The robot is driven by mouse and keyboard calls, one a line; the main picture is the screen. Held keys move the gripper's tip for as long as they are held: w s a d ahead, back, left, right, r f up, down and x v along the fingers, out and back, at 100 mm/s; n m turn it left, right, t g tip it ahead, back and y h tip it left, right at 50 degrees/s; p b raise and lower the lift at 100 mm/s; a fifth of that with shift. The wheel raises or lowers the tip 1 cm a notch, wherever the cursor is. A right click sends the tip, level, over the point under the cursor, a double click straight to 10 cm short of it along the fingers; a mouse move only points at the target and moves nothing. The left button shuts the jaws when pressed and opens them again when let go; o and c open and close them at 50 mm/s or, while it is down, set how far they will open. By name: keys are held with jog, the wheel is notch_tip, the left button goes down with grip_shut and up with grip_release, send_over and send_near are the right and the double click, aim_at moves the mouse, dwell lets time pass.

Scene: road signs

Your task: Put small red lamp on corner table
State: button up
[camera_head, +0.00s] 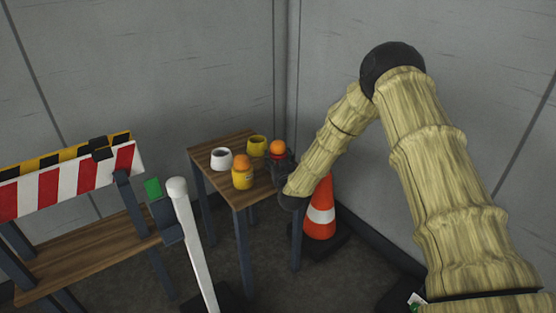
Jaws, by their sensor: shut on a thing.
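The small red lamp (277,149) shows an orange dome above a narrow red band; its lower part is hidden by my gripper. My dark gripper (280,166) is shut on this lamp at the right edge of the corner table (226,141). I cannot tell whether the lamp touches the tabletop. The corner table is a small wooden-topped table with dark legs near the room's corner. On it stand a yellow lamp with an orange dome (242,173), a white cup (221,159) and a yellow cup (257,145).
An orange and white traffic cone (320,212) stands on the floor right of the table. A red and white striped barrier (70,182) and a wooden shelf (85,258) are at the left. A white post (193,245) rises in front. Grey walls meet behind the table.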

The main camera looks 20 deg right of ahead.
jog(key=shift+f, duration=0.1)
jog(key=o, duration=1.2)
jog(key=s+a, duration=0.1)
jog(key=s, duration=1.1)
jog(key=s+a+f+n+g+y, duration=0.15)
jog(key=s+f+g, duration=0.25)
jog(key=s+f, duration=0.7)
jog(key=s+a+f+g+y, duration=0.1)
jog(key=s+a+f+g, duration=0.3)
jog(key=s+f, duration=0.65)
jog(key=s+d+f+g, duration=0.1)
jog(key=s+f+g, duration=0.1)
jog(key=s, duration=0.8)
jog(key=s+f+g, duration=0.3)
jog(key=s+g, duration=0.1)
jog(key=s, duration=0.6)
jog(key=s+d+f+g, duration=0.1)
jog(key=s+g, duration=0.3)
jog(key=s, duration=0.6)
jog(key=shift+s+d+f+m+h+p, duration=0.3)
jog(key=shift+d+f+m+h, duration=0.05)
jog(key=shift+f, duration=0.5)
